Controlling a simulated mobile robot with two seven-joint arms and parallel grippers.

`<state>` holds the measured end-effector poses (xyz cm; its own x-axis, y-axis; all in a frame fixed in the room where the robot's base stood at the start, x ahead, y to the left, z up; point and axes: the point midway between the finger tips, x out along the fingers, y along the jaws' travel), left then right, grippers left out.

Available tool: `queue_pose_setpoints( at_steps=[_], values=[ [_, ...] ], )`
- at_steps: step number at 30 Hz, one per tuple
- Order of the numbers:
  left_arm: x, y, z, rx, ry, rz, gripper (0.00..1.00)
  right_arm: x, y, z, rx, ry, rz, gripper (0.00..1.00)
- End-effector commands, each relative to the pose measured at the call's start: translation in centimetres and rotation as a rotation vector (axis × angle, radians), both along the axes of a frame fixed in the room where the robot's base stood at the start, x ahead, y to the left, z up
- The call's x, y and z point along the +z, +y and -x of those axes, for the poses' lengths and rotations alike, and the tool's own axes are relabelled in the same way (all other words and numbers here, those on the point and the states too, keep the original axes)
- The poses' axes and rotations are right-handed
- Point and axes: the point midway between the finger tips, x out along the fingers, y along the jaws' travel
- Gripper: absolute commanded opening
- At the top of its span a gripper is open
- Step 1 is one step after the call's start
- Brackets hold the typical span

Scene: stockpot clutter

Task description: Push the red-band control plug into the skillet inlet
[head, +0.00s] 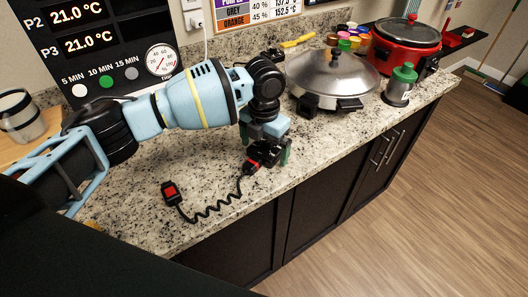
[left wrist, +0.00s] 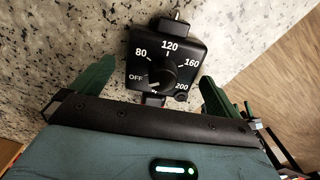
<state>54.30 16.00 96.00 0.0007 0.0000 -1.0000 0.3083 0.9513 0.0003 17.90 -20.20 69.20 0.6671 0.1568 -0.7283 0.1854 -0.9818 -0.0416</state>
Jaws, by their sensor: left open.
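My left gripper (head: 264,150) is open, pointing down over the counter with its green fingers apart. In the left wrist view a black control plug (left wrist: 165,62) with a temperature dial lies between the open fingers (left wrist: 155,95), with a prong at its far end. In the head view the gripper mostly hides it; a red patch (head: 252,166) shows at its cord end. A coiled black cord (head: 215,205) runs from there to a red-and-black piece (head: 171,192) on the counter. The lidded silver skillet (head: 333,75) stands beyond the gripper. I cannot make out its inlet clearly. My right gripper is out of view.
A red slow cooker (head: 405,45), a green-topped shaker (head: 400,85) and several small colored-lid jars (head: 348,38) stand near the skillet. A glass jar (head: 20,115) is at far left. The granite counter (head: 300,165) is clear in front.

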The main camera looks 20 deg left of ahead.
Motion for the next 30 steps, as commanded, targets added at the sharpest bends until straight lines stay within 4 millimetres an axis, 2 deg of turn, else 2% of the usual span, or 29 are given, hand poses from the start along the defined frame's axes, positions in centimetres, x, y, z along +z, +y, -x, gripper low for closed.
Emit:
queue_pose_setpoints(
  at_steps=[5, 6, 18, 30],
  values=[
    [-0.04, -0.02, 0.01, 0.000, 0.000, 0.000, 1.00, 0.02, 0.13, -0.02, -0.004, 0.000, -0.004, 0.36],
    [-0.04, -0.02, 0.01, 0.000, 0.000, 0.000, 0.97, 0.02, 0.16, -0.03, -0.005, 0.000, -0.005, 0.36],
    [0.00, -0.03, 0.01, 0.000, 0.000, 0.000, 0.45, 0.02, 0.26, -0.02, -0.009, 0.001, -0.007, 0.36],
    [0.73, -0.04, -0.04, -0.001, -0.002, 0.002, 0.45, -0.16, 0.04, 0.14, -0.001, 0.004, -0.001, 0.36]
  ],
)
